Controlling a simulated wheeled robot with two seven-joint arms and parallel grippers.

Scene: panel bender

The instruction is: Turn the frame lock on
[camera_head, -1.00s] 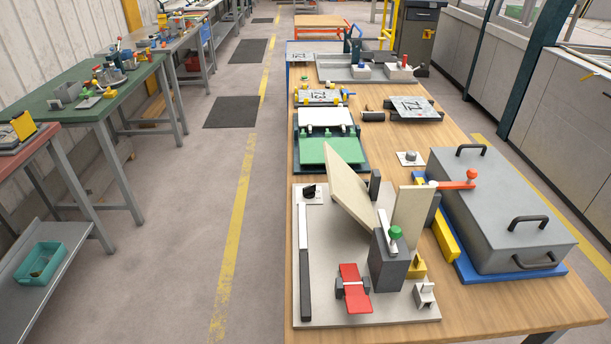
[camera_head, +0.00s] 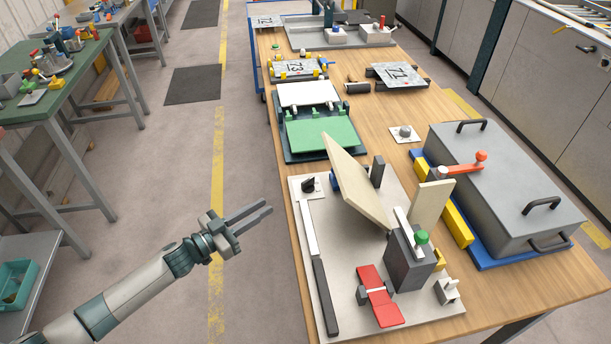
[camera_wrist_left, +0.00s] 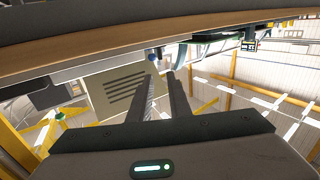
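The panel bender stands on a pale base plate (camera_head: 296,207) at the front of the wooden table. It has a tilted beige panel (camera_head: 358,185), a dark block with a green knob (camera_head: 421,237) and a red lever (camera_head: 379,296). A black turn knob (camera_head: 308,185) sits on a small white plate at the base's far left corner. No label shows which part is the frame lock. My left gripper (camera_head: 266,207) is left of the base, over the table edge or floor, apart from everything. Its fingers are parted and empty, also in the left wrist view (camera_wrist_left: 163,85). My right gripper is out of view.
A grey box with handles (camera_head: 500,185) and an orange lever (camera_head: 465,163) stands at the right. A grey knob on a white plate (camera_head: 404,133) sits behind the bender. A green panel fixture (camera_head: 322,134) lies farther back. The aisle floor at left is free.

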